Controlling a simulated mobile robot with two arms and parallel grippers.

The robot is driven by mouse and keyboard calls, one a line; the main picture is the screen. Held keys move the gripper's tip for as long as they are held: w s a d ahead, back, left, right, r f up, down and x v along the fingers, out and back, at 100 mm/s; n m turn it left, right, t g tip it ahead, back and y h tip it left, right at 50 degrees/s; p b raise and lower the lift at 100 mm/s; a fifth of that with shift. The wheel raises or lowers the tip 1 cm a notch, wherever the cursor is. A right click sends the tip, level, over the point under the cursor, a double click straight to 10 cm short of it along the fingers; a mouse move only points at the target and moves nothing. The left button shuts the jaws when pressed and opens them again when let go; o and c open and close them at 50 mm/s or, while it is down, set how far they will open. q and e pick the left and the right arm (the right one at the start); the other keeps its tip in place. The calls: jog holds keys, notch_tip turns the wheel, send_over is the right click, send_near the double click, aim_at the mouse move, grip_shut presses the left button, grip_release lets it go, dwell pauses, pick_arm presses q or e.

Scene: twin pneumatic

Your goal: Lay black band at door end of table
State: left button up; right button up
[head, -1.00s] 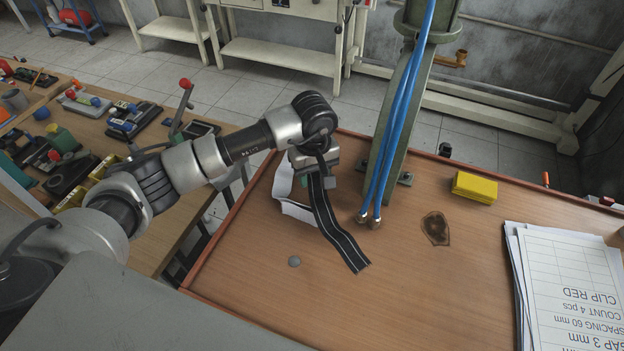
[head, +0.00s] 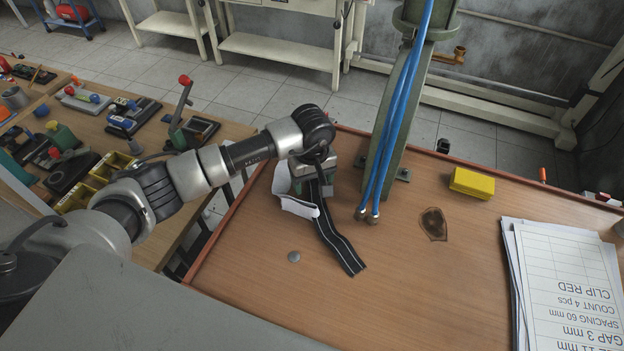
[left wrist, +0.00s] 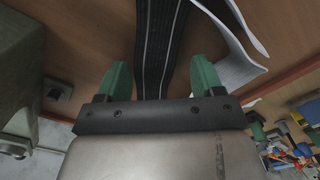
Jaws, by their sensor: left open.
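The black band (head: 338,243), with pale lengthwise lines, lies on the wooden table (head: 400,300). Its near end points toward the middle of the table; its far end runs under my left gripper (head: 321,187) near the far left corner. In the left wrist view the band (left wrist: 160,40) passes between the two green fingers of my left gripper (left wrist: 161,78), which are open with a gap on each side. The band's far end is hidden by the gripper. My right gripper is not in view.
A curled white sheet (head: 298,206) lies beside the band on its left. A green press column (head: 385,150) with blue hoses stands close on the right. A grey disc (head: 294,257), a yellow block (head: 472,183) and printed sheets (head: 570,280) are also on the table.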

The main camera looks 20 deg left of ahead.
aim_at(312, 184)
pick_arm(q)
notch_tip(312, 184, up, 12)
jog(key=b, duration=0.3)
jog(key=shift+f, duration=0.1)
dwell(0.3)
